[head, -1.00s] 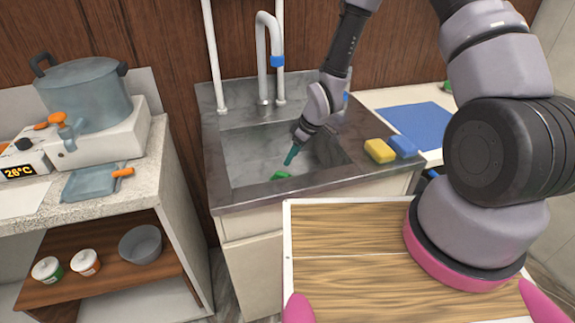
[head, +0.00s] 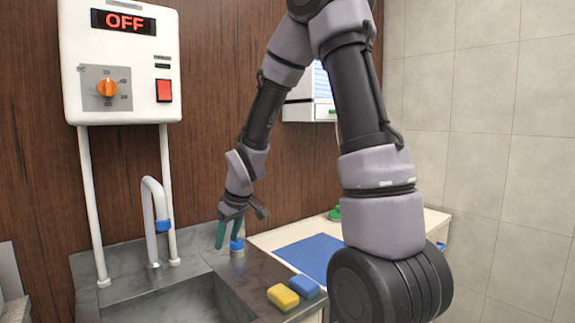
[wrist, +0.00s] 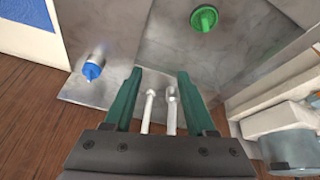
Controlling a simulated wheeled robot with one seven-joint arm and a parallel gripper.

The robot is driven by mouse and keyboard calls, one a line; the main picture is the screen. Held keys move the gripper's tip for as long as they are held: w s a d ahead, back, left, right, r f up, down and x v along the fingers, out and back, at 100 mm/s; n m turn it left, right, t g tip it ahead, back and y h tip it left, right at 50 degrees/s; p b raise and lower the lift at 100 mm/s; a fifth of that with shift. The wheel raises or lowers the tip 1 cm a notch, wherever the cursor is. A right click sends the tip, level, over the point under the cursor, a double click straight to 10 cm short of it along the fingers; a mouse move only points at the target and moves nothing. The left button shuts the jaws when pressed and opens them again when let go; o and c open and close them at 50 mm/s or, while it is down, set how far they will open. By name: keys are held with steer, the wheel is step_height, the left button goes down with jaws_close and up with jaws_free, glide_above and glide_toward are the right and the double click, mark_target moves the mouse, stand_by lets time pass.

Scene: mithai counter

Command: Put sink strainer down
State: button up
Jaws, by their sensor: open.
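The sink strainer (wrist: 204,18) is a round green piece lying in the grey metal sink basin (wrist: 235,45), at the top of the wrist view. It is out of sight in the head view, where only part of the basin (head: 185,302) shows at the bottom. My gripper (head: 228,225) is raised above the back right of the sink counter, beside the tap. Its two teal fingers are apart with nothing held between them, as the wrist view (wrist: 159,75) shows. The strainer is apart from the fingers.
A white curved tap (head: 155,215) stands behind the basin. A blue-topped bottle (head: 237,248) stands close by my fingers. A yellow sponge (head: 283,297) and a blue sponge (head: 305,286) lie on the rim. A blue mat (head: 312,258) lies right. A control box (head: 120,60) hangs above.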

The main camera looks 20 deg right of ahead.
steer(key=s+d+r+m+t, duration=0.1)
steer(key=s+d+r+m, duration=0.25)
steer(key=r, duration=0.35)
steer(key=s+d+r+m, duration=0.2)
steer(key=s+d+r, duration=0.15)
steer(key=r, duration=0.45)
steer(key=s+d+r+m+t, duration=0.2)
steer(key=s+r+m, duration=0.3)
steer(key=s+r, duration=0.3)
steer(key=shift+s+d, duration=0.4)
steer(key=shift+s, duration=1.75)
